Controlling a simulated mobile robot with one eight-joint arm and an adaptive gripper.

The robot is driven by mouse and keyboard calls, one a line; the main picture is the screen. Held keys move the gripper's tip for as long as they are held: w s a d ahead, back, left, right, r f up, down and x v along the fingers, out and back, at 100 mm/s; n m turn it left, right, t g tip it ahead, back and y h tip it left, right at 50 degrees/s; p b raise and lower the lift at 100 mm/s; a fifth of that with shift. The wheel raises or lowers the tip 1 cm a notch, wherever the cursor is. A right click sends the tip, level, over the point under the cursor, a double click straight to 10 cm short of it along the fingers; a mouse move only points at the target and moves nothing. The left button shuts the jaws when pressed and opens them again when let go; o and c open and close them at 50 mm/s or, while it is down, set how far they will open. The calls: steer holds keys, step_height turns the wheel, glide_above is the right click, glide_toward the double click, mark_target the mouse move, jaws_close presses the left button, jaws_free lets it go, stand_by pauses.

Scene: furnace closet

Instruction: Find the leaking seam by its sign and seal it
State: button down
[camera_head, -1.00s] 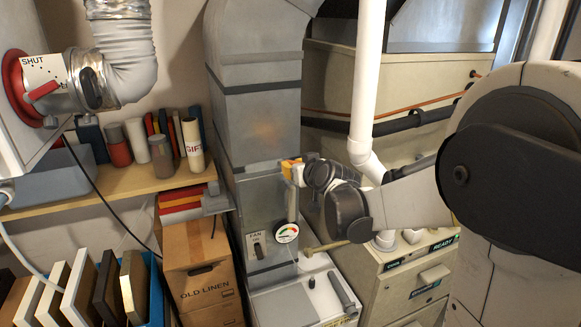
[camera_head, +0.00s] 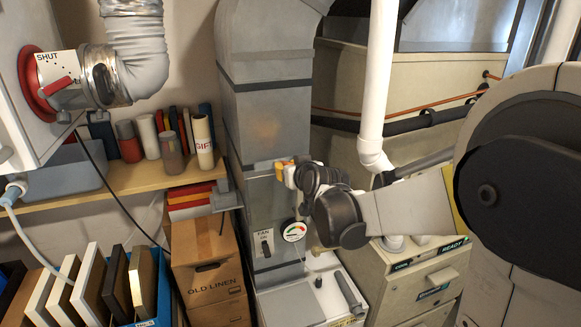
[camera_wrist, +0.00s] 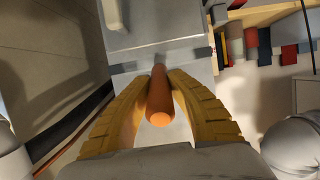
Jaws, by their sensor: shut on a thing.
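My gripper (camera_head: 281,168) is in front of the grey metal duct (camera_head: 268,105), beside a seam band (camera_head: 262,163) above the fan switch. In the wrist view its yellow fingers (camera_wrist: 160,82) are shut on an orange-brown rod (camera_wrist: 160,103), whose rounded end faces the camera. The rod's far end points at the duct by a dark grey seam band (camera_wrist: 202,54); I cannot tell whether it touches. A faint brownish patch (camera_head: 267,130) shows on the duct between the upper band (camera_head: 265,86) and the seam band by my gripper.
A white pipe (camera_head: 377,80) stands right of the duct. A round gauge (camera_head: 294,232) and a FAN switch (camera_head: 265,242) are on the lower duct. A shelf (camera_head: 140,181) of cylinders and books, an OLD LINEN box (camera_head: 205,262) and a cabinet (camera_head: 432,275) crowd both sides.

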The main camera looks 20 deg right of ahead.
steer(key=d, duration=0.8)
steer(key=shift+d+b, duration=0.15)
steer(key=shift+b, duration=0.15)
stand_by(0.6)
steer(key=shift+a, duration=2.3)
steer(key=shift+d, duration=0.1)
steer(key=shift+d, duration=2.2)
steer(key=shift+a, duration=0.15)
steer(key=shift+a+b, duration=0.3)
steer(key=shift+a, duration=1.8)
